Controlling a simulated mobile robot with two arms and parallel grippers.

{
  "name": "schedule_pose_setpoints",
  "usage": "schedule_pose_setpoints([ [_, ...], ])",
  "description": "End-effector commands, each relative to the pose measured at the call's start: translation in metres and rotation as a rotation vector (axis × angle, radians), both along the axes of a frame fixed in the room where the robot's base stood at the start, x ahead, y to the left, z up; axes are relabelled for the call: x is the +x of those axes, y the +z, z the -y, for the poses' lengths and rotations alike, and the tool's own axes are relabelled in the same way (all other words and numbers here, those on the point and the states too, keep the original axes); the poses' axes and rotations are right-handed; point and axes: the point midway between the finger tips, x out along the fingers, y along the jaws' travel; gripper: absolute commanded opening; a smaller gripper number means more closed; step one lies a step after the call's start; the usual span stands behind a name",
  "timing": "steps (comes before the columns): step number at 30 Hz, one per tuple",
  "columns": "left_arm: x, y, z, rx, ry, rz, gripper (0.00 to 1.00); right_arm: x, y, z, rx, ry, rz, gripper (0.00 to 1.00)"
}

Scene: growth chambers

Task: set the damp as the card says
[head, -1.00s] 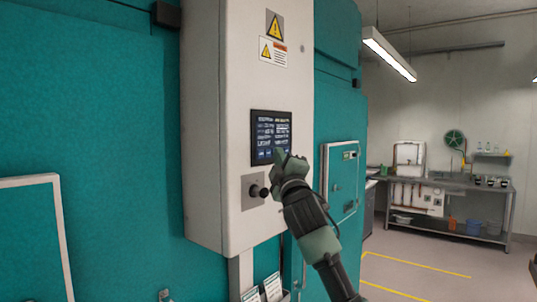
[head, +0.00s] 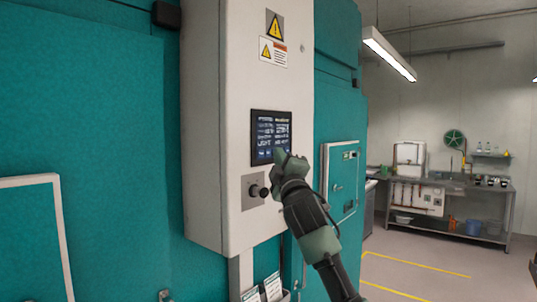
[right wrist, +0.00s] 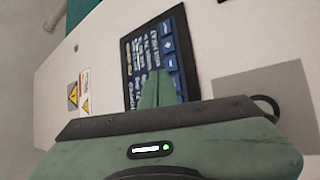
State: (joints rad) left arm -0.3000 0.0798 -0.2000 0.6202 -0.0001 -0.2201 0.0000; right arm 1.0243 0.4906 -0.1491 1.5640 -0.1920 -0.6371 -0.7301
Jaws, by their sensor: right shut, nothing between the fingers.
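A dark touch panel (head: 257,130) with rows of white text and blue buttons is set in the white control cabinet (head: 208,130). Its text is too small to read. It also shows in the right wrist view (right wrist: 143,55), with a column of blue buttons. My right gripper (head: 281,156) is shut and empty, its fingertips at the panel's lower right edge in the head view. In the right wrist view the shut fingers (right wrist: 160,85) cover part of the panel by the buttons; I cannot tell whether they touch it. White printed cards (head: 272,286) stand in a holder below, unreadable. My left gripper is out of view.
A black knob (head: 255,190) on a grey plate sits below the panel, close to my right gripper. Warning labels (head: 274,25) are above. A teal door with a small control box (head: 343,180) is to the right. Floor with yellow lines lies clear beyond, before a steel bench (head: 450,185).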

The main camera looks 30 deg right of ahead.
Motion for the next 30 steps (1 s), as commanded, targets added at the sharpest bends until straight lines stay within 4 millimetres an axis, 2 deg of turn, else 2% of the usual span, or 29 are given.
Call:
schedule_pose_setpoints([
  [30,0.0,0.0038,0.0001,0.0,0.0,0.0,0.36,0.0076,0.0005,-0.0034,0.0,0.0,0.0,0.0],
])
